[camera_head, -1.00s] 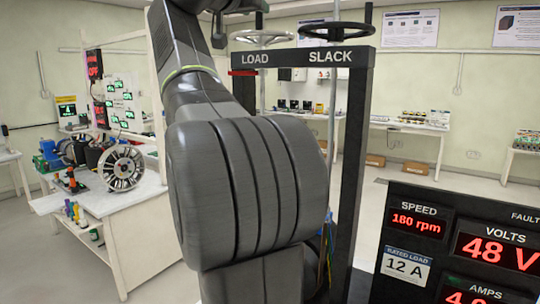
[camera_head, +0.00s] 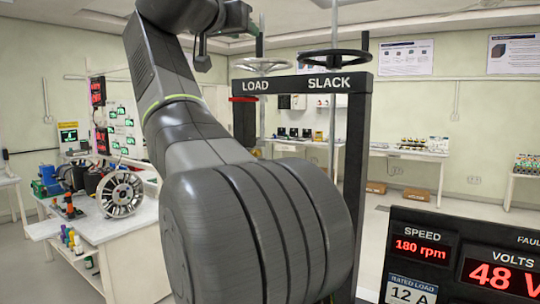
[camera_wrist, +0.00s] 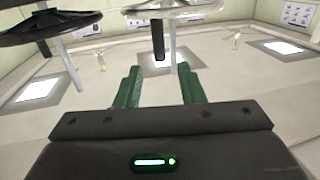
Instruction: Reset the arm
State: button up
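My arm fills the middle of the head view, its large ribbed grey joint low in front and its upper links bending right at the top edge. In the wrist view my gripper (camera_wrist: 160,72) shows two green fingers spread apart with nothing held between them. A pale handwheel (camera_wrist: 172,10) and its shaft show beyond the gap, and a black handwheel (camera_wrist: 50,26) is at upper left. There the pale handwheel (camera_head: 262,65) and black handwheel (camera_head: 335,59) stand above the LOAD and SLACK labels.
The black rig frame (camera_head: 355,130) stands just behind and right of my arm. A display panel (camera_head: 450,255) at lower right reads 180 rpm and 48 V. A white bench (camera_head: 105,230) with a spoked wheel (camera_head: 120,193) is at left. Floor is open at right behind the panel.

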aim_at(259, 39)
jog(key=p+x, duration=0.1)
jog(key=x, duration=0.4)
jog(key=p+x, duration=0.2)
jog(key=x, duration=0.2)
jog(key=shift+w+d+r, duration=0.2)
jog(key=shift+w+d, duration=0.05)
jog(key=shift+w, duration=0.05)
jog(key=shift+d+f+y, duration=0.1)
jog(key=shift+f+y, duration=0.05)
jog(key=shift+y, duration=0.15)
jog(key=shift+s+d+n+t+y, duration=0.35)
jog(key=shift+n+t+y, duration=0.05)
jog(key=shift+n+y, duration=0.2)
jog(key=shift+w+n+y+p, duration=0.2)
jog(key=shift+n+y+p, duration=0.1)
jog(key=shift+y, duration=0.2)
